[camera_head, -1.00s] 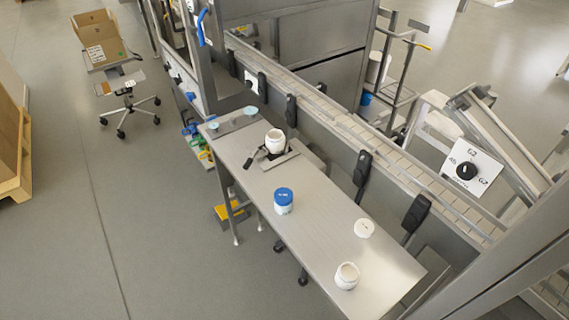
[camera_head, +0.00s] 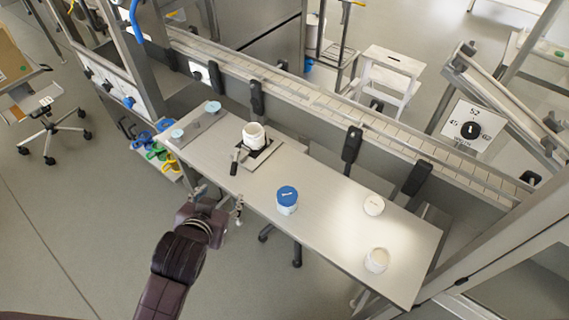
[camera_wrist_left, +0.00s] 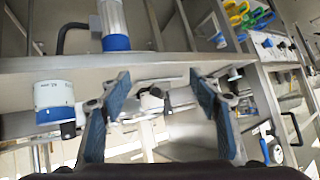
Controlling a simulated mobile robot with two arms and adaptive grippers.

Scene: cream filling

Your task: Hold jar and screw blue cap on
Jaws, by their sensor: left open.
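A white jar (camera_head: 253,142) stands upright in a dark holder on the metal table. A blue cap (camera_head: 287,194) sits on top of a white jar (camera_head: 287,209) at the table's middle. My left gripper (camera_head: 219,200) is open and empty, at the table's near edge, left of the blue-capped jar and apart from it. In the left wrist view my blue finger pads (camera_wrist_left: 160,105) stand wide apart with nothing between them. A white labelled container with blue at its lower end (camera_wrist_left: 54,95) shows left of them. My right gripper is not in view.
The metal table (camera_head: 330,235) also holds a white lid-like piece (camera_head: 374,205) and a white jar (camera_head: 376,260) at the right. A conveyor (camera_head: 300,100) runs behind it. Coloured tools (camera_head: 158,150) hang off the table's left end. The surface between is clear.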

